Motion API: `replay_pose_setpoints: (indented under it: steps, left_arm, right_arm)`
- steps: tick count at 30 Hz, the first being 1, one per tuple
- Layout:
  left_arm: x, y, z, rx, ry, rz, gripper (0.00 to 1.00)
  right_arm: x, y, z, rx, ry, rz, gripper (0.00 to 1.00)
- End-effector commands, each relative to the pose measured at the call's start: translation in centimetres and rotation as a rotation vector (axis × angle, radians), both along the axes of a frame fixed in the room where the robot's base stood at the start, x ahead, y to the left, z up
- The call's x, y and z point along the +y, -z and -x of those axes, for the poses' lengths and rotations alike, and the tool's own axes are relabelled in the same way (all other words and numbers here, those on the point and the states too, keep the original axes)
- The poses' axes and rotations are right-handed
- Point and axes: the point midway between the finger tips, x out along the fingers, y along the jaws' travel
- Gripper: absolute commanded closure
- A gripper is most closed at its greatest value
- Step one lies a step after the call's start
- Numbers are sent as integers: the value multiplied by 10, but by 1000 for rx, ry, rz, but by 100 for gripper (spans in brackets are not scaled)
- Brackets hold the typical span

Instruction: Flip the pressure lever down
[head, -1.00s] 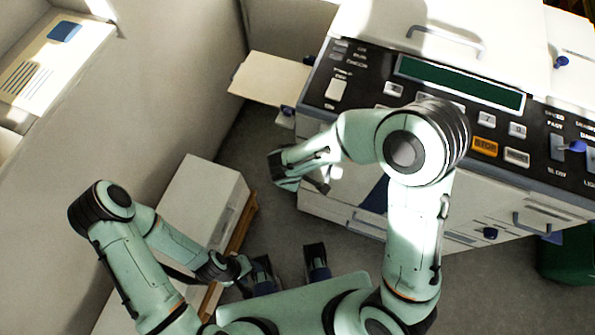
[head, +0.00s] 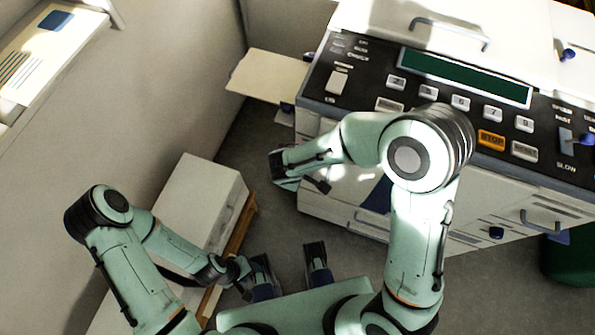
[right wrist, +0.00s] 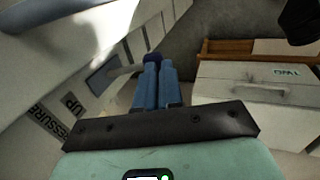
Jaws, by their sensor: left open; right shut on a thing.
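In the right wrist view the pressure lever (right wrist: 126,71) sticks out from a grey plate on the machine's side wall and ends in a dark blue knob (right wrist: 153,58). The two blue fingers of my right gripper (right wrist: 154,76) are shut on it at the knob end. The PRESSURE and UP labels are beside it. In the head view my right gripper (head: 291,168) is at the machine's left side, and I cannot make out the lever there. My left gripper (head: 289,254) is open and empty, low in front of my body, away from the machine.
The large white machine (head: 330,200) with a dark control panel (head: 365,98) fills the right. A cream side tray (head: 262,78) juts from its left, above my right gripper. A white box unit (head: 200,195) stands on the floor at left. Grey floor lies between.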

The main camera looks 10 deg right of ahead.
Motion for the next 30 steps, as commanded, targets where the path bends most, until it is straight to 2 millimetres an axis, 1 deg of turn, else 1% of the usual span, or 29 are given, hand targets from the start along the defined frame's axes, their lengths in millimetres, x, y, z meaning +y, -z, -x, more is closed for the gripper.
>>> replay_pose_setpoints:
  steps: [1, 8, 11, 20, 25, 26, 30]
  left_arm:
    - [0, 0, 0, 0, 1, 0, 45]
    - [-1, 0, 0, 0, 1, 1, 45]
    - [0, -2, 0, 0, 1, 1, 45]
    - [0, -9, -1, -2, 1, 1, 45]
    - [-1, -7, 3, 11, 3, 3, 45]
    - [-1, -8, 4, 17, 5, 5, 45]
    - [-1, -23, 7, 30, 8, 6, 45]
  right_arm:
    - [-2, 8, 4, 20, 3, -1, 100]
    - [-4, 9, 5, 23, 5, 2, 100]
    - [-5, 7, 5, 23, 8, 3, 100]
    - [-5, -7, 5, 23, 7, 3, 100]
    - [-3, -9, 4, 19, 4, 2, 100]
    - [-3, -12, 4, 18, 4, 1, 100]
    - [1, -36, -1, 19, 7, 2, 100]
